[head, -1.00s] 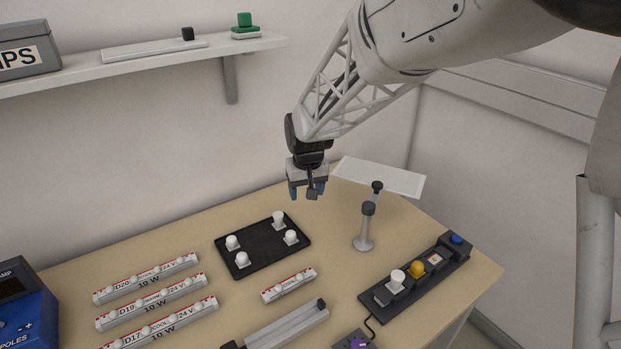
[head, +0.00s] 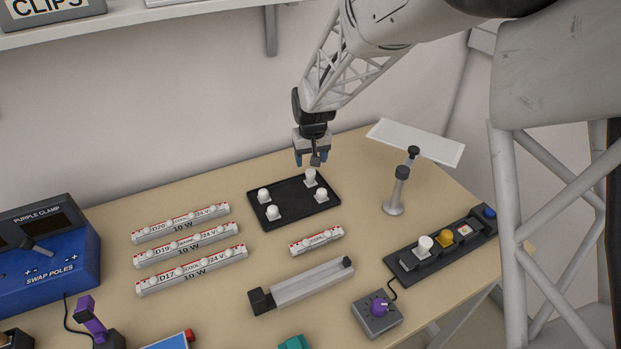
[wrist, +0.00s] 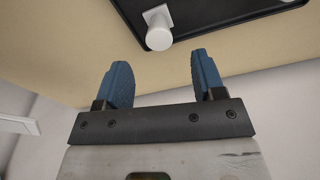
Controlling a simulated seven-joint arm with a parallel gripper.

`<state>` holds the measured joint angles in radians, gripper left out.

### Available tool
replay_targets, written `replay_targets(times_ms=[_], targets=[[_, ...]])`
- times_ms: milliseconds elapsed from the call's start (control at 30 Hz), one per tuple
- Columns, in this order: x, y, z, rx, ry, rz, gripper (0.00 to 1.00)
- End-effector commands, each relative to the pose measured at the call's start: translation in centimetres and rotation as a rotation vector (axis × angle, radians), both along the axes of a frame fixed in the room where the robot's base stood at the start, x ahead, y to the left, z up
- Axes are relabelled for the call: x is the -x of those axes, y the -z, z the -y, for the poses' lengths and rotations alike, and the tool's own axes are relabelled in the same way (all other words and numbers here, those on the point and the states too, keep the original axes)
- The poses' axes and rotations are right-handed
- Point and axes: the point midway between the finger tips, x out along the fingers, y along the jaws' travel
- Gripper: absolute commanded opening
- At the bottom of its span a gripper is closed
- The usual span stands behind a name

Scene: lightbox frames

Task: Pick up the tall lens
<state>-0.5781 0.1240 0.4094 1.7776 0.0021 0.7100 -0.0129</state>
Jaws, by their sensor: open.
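Several white lenses stand upright on a black tray (head: 278,219). The one at the back corner (head: 310,177) looks slightly taller than the left one (head: 264,196), the front one (head: 273,213) and the right one (head: 321,195), though the difference is small. My gripper (head: 312,162) is open and empty, with blue fingers, just above and behind the back lens. In the wrist view, my gripper (wrist: 160,70) points toward one white lens (wrist: 159,32) on the tray edge (wrist: 215,28). That lens lies beyond the fingertips, roughly centred between them and not touching.
A lamp-like stand (head: 396,190) with a white panel (head: 415,141) rises right of the tray. White labelled bars (head: 190,270) lie to the left, and a short bar (head: 316,241) in front. A dark button strip (head: 405,264) is at right. Bare tabletop surrounds the tray.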

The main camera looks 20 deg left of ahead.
Motion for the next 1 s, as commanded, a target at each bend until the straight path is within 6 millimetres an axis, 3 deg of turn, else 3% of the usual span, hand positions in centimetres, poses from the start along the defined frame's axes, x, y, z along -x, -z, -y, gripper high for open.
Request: replay_targets(times_ms=[200,667,1000], targets=[[-0.2,1.6,-0.1,0.000,0.000,0.000,0.63],[-0.2,2.2,-0.1,0.001,0.000,-0.001,0.63],[-0.5,5.6,-0.3,0.001,0.000,-0.002,0.63]])
